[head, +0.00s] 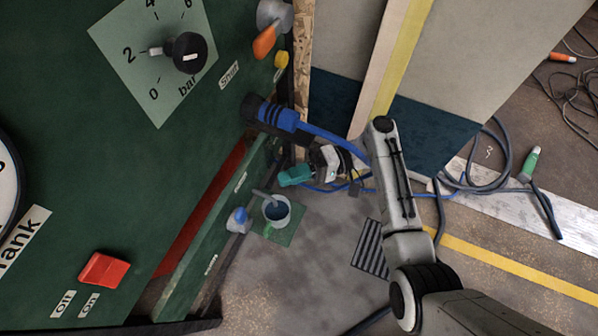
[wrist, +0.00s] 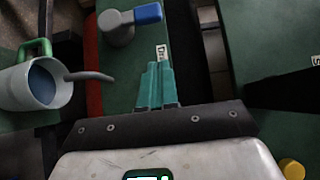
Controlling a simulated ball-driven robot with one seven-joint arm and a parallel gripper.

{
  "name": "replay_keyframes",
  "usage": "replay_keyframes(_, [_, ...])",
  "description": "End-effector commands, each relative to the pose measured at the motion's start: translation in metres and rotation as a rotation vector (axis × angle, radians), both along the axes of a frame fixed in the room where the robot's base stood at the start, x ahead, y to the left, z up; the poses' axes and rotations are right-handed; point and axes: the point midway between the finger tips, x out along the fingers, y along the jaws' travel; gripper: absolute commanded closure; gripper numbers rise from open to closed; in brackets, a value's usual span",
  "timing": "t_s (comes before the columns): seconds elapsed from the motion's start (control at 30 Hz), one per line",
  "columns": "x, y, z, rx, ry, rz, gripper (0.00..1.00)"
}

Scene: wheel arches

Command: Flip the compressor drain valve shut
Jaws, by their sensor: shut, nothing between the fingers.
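The drain valve (head: 238,219) has a grey body and a blue lever and sits low on the green panel in the head view. In the wrist view the valve (wrist: 118,27) is at the top, its blue lever pointing right. A partly visible label starting with "D" (wrist: 162,52) is below the lever. My gripper (head: 290,177) has teal fingers; it is shut and empty, apart from the valve and to its upper right in the head view. In the wrist view my gripper (wrist: 158,68) points up, below and right of the valve.
A pale mug (head: 288,222) of bluish liquid stands beside the valve, with a grey spout (head: 262,194) over it. It also shows in the wrist view (wrist: 15,88). A blue hose (head: 330,136) runs above my gripper. An orange lever (head: 264,42) and red switch (head: 104,268) are on the panel.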

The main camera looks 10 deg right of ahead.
Motion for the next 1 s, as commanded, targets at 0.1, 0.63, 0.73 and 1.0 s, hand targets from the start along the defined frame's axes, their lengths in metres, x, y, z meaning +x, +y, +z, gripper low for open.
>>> replay_keyframes(0.1, [-0.004,0.025,-0.002,-0.001,0.000,0.004,1.00])
replay_keyframes(0.63, [-0.037,0.075,-0.001,0.000,0.000,-0.001,1.00])
replay_keyframes(0.73, [-0.038,0.076,0.000,0.000,0.000,-0.002,1.00])
replay_keyframes(1.0, [-0.038,0.076,0.000,0.000,0.000,-0.001,1.00])
